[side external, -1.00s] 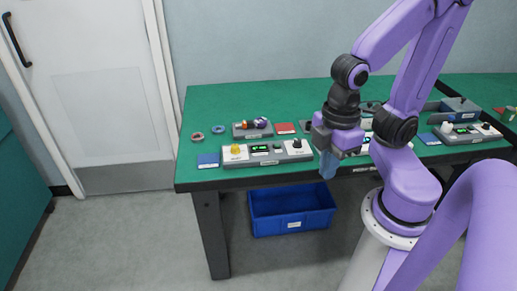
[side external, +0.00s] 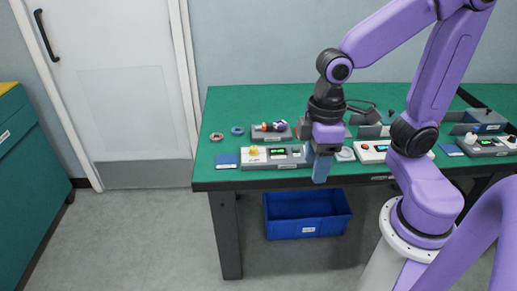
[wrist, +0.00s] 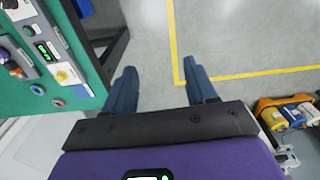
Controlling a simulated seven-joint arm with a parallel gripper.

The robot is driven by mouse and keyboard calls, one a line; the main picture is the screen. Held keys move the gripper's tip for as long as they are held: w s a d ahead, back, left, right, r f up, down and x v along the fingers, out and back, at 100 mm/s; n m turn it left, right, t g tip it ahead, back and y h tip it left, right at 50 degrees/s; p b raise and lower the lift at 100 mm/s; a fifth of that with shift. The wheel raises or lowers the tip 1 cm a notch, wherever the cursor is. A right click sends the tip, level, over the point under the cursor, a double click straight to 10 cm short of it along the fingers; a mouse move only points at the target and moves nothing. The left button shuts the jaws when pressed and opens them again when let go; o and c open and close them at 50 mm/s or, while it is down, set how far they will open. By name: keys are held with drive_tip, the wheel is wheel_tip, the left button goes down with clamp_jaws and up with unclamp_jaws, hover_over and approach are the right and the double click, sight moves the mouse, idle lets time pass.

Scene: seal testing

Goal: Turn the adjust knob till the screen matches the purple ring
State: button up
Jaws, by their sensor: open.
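The left control box (side external: 280,164) sits at the table's front edge, with a yellow button (side external: 254,152) and a green-lit screen (side external: 278,151). Its right end, where the knob was visible earlier, is behind my gripper (side external: 321,178). In the wrist view the box's yellow button (wrist: 63,76) and screen (wrist: 43,51) show at the left. My gripper points down, open and empty between its fingers (wrist: 162,88), by the table's front edge. A grey holder (side external: 271,135) behind the box carries purple and orange pieces. I cannot make out a purple ring for certain.
Another control box (side external: 371,152) stands to the right. A blue bin (side external: 306,215) is on the floor below. Free green tabletop lies behind.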

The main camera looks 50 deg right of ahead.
drive_tip(key=w+m, duration=0.5)
drive_tip(key=w, duration=0.7)
drive_tip(key=m, duration=1.1)
hover_over(254, 148)
wheel_tip(254, 148, down, 4)
wheel_tip(254, 148, down, 18)
drive_tip(key=shift+w+d+r, duration=0.1)
drive_tip(key=shift+r, duration=0.1)
clamp_jaws()
